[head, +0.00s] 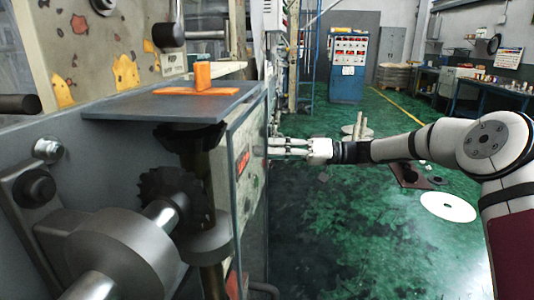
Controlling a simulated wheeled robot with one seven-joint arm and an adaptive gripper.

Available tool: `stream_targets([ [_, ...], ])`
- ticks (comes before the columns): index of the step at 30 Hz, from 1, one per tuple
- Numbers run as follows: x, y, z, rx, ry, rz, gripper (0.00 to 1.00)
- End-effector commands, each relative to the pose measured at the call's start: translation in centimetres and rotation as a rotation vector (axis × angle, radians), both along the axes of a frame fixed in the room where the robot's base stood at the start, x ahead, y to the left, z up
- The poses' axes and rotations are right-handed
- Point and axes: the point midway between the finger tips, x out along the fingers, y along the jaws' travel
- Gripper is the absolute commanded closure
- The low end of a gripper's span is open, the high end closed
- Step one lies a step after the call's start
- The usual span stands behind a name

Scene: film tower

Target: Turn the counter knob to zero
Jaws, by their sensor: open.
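My gripper (287,146) reaches left from the white arm toward the front face of the machine on the left. Its fingers look apart and I see nothing between them. The fingertips are close to the edge of the machine's panel (248,150); I cannot tell whether they touch anything. A red display or label (243,163) shows on this panel at a steep angle. I cannot make out the counter knob or its reading; it may be hidden by the panel's angle or the fingers.
A grey shelf plate (150,103) bears an orange block (203,76). Below it are a toothed gear (172,193) and shafts. A blue cabinet (348,68) stands at the back.

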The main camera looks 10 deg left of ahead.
Motion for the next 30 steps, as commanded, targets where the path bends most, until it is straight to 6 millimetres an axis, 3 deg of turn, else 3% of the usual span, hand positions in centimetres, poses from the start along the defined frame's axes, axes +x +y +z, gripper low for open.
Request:
stream_targets([
  [6,-0.2,2.3,-0.1,-0.001,0.0,0.001,0.52],
  [17,-0.3,2.8,0.0,-0.001,0.0,0.001,0.52],
  [24,-0.2,2.8,0.0,-0.001,0.0,0.001,1.0],
  [30,-0.2,2.8,0.0,0.0,0.005,0.0,1.0],
])
